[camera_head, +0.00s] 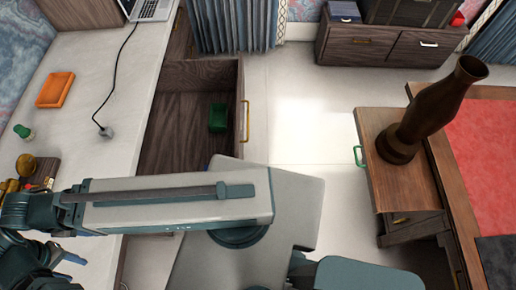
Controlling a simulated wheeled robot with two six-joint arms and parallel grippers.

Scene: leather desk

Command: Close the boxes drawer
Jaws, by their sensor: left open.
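An open wooden drawer (178,135) sticks out to the right from under the white desk top. Its front panel carries a gold handle (246,121). A small green box (217,117) lies inside, and a bit of something blue shows at the drawer's near end. My own arm and body hide the drawer's near part. My left gripper (58,268) is at the lower left corner over the white desk top, open, partly cut off by the frame edge and well apart from the drawer. My right gripper is not in view.
The white desk top (85,110) holds an orange tray (56,90), a cable, a laptop (153,9) and small items. Pale floor (305,115) lies clear between.

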